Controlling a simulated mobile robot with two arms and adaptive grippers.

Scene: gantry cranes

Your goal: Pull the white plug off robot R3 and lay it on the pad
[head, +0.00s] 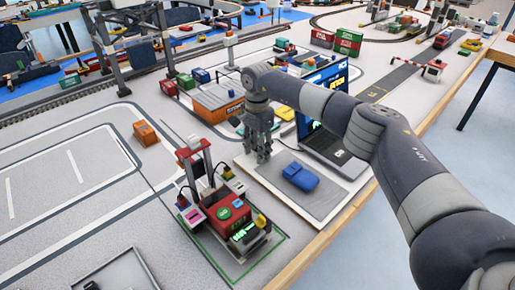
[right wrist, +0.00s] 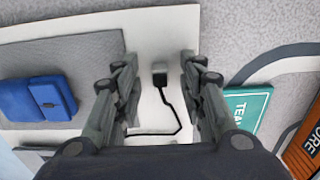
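A red machine (head: 227,212) with a green screen, a mast and black cables stands inside a green outline. I cannot read R3 on it. A small pale plug-like piece (right wrist: 160,68) with a black lead shows between my right fingers in the right wrist view, on or above a white board. I cannot tell if it is touching them. My right gripper (head: 259,152) points down over the white board; it also shows in the right wrist view (right wrist: 158,85), fingers apart. The grey pad (head: 318,204) carries a blue block (head: 300,177). My left gripper is out of view.
A laptop (head: 335,150) stands behind the pad, close to my right arm. A teal container (right wrist: 250,105) lies right of the fingers in the right wrist view. The pad's front part is bare, near the table edge (head: 325,238).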

